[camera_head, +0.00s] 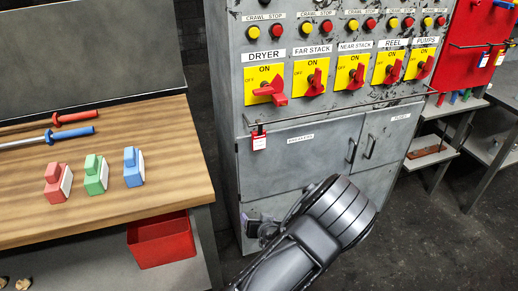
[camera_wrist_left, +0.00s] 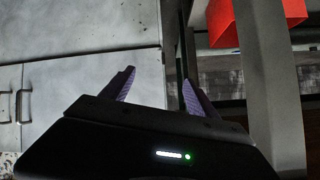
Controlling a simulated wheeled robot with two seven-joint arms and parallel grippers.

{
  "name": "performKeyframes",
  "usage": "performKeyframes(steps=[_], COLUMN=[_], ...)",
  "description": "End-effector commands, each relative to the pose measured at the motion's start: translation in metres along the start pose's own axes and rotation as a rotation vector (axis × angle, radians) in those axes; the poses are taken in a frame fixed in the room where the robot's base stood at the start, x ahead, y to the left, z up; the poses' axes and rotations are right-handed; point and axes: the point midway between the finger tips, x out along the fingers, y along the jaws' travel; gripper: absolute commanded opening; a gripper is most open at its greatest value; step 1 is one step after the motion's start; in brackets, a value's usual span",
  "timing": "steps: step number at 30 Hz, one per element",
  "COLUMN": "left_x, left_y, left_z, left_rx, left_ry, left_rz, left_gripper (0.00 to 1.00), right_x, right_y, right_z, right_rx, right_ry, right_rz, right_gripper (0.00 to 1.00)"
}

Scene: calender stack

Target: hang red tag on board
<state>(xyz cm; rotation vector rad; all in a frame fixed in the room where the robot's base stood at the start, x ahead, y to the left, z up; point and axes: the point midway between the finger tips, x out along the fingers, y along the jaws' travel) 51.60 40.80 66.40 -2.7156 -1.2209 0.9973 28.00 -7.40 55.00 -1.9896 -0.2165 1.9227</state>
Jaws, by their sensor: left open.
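A red tag (camera_head: 259,141) with a white lower part hangs at the left end of the rail (camera_head: 340,106) across the front of the grey cabinet. A red board (camera_head: 470,38) stands at the far right, with tags (camera_head: 485,59) hanging on it. My left gripper (camera_head: 254,227) is low in front of the cabinet, below the hanging red tag and apart from it. In the left wrist view the two purple fingers (camera_wrist_left: 157,86) are spread with nothing between them. The red tag does not show in that view. My right gripper is not in view.
A wooden workbench (camera_head: 140,205) on the left bears red, green and blue blocks (camera_head: 95,174) and screwdriver-like tools. A red bin (camera_head: 161,240) hangs below its edge, and also shows in the left wrist view (camera_wrist_left: 270,15). Red switches (camera_head: 315,82) and door handles jut from the cabinet.

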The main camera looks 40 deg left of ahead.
Motion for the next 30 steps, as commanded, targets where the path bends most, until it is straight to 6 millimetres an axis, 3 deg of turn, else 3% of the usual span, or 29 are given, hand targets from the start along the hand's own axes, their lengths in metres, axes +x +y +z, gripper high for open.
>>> performKeyframes(steps=[1, 3, 6, 9, 12, 20, 30], left_x=[0.0, -0.012, -0.036, -0.055, -0.063, -0.062, -0.04], left_y=[0.003, -0.001, -0.006, -0.009, -0.011, -0.012, -0.018], left_z=[-0.054, -0.12, -0.188, -0.224, -0.236, -0.236, -0.249], left_rx=[-0.05, -0.128, -0.221, -0.28, -0.303, -0.303, -0.302], left_ry=[0.139, 0.296, 0.458, 0.545, 0.575, 0.574, 0.573], left_rz=[-0.031, -0.069, -0.098, -0.109, -0.114, -0.115, -0.116], left_gripper=[0.69, 0.69, 0.69, 0.69, 0.69, 0.69, 0.69], right_x=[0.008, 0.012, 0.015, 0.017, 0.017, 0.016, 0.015], right_y=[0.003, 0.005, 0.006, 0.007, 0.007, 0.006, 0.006], right_z=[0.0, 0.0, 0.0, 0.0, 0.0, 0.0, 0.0], right_rx=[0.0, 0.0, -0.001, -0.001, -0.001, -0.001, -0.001], right_ry=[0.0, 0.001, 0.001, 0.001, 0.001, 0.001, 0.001], right_rz=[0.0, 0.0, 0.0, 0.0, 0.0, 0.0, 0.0], right_gripper=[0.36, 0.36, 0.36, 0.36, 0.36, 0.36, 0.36])
